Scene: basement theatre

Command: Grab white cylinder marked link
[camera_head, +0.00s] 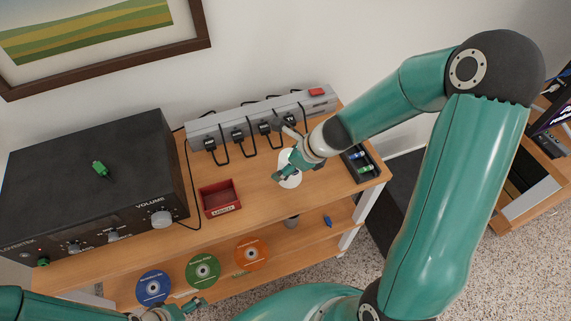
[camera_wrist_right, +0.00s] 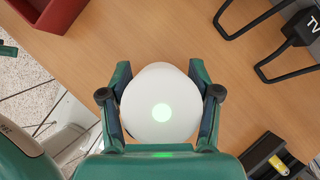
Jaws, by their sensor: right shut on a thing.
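A white cylinder (camera_head: 291,181) stands on the wooden shelf top (camera_head: 255,170), between the red box and the black tray. It also shows in the right wrist view, from above, as a round white top with a glowing pale green spot (camera_wrist_right: 161,112). I cannot read any link marking on it. My right gripper (camera_head: 297,171) is shut on the white cylinder, one finger on each side; its fingers also show in the right wrist view (camera_wrist_right: 160,96). My left gripper (camera_head: 178,309) is low at the bottom left, away from the cylinder; its jaws are too unclear to judge.
A grey power strip (camera_head: 230,122) with several black plugs and cables lies behind the cylinder. A red box (camera_head: 220,198) is left, a black tray with small sticks (camera_head: 361,166) right. A black amplifier (camera_head: 90,185) fills the left. Coloured discs (camera_head: 203,271) are on the lower shelf.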

